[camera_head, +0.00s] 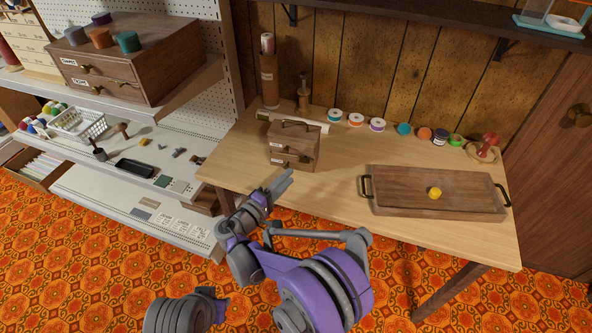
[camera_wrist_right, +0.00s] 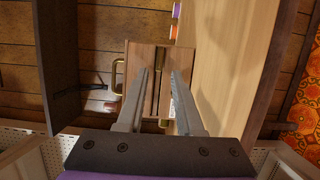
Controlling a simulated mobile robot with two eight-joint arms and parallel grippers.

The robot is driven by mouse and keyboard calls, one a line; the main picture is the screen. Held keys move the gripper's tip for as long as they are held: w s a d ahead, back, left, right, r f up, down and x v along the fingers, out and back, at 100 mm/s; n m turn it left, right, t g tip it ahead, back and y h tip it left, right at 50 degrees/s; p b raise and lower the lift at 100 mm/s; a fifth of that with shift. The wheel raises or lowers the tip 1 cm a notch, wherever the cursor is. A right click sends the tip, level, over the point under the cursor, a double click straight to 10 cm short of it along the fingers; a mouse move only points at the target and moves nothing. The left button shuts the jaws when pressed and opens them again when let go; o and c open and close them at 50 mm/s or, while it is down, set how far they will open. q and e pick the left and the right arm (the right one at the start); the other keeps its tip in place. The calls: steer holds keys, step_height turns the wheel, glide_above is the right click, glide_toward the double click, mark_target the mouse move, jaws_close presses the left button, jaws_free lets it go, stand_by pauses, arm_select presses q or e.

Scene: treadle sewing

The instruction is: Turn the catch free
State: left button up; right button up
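My right gripper (camera_head: 281,183) is in front of the small wooden chest (camera_head: 294,136) on the table, apart from it as far as I can tell. In the wrist view the gripper (camera_wrist_right: 160,74) is open, with a clear gap between its fingers, and the chest (camera_wrist_right: 137,62) lies beyond them. The chest has a top handle (camera_wrist_right: 117,76) and labelled drawer fronts. I cannot tell which part is the catch. My left gripper is not in view.
The wooden table (camera_head: 341,184) has bare room between chest and flat box. Several thread spools (camera_head: 356,119) line its back edge, by a tall brown cylinder (camera_head: 269,80). A red pincushion-like object (camera_head: 489,142) stands at the right back. A pegboard shelf (camera_head: 180,118) is at the left.

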steer(key=v, duration=0.3)
steer(key=shift+s+a, duration=0.25)
steer(key=shift+s, duration=0.05)
steer(key=s+d+r+m+g+y+p, duration=0.1)
steer(key=s+d+r+m+g+p, duration=0.2)
steer(key=d, duration=0.7)
steer(key=s+d+r+m+g+y+p, duration=0.15)
steer(key=s+d+r+g, duration=0.25)
steer(key=d, duration=0.6)
steer(key=s+d+r+m+y+p, duration=0.1)
steer(key=s+m+y+p, duration=0.1)
steer(key=s, duration=0.5)
steer(key=s+d+r+m+g+y+p, duration=0.1)
steer(key=s+d+m+y+p, duration=0.1)
steer(key=s, duration=0.5)
steer(key=s+d+r+m+g+y+p, duration=0.1)
steer(key=s+y, duration=0.3)
steer(key=s, duration=0.4)
steer(key=shift+d+r+m+p, duration=0.35)
steer(key=shift+r+m+p, duration=0.2)
steer(key=shift+m+p, duration=0.25)
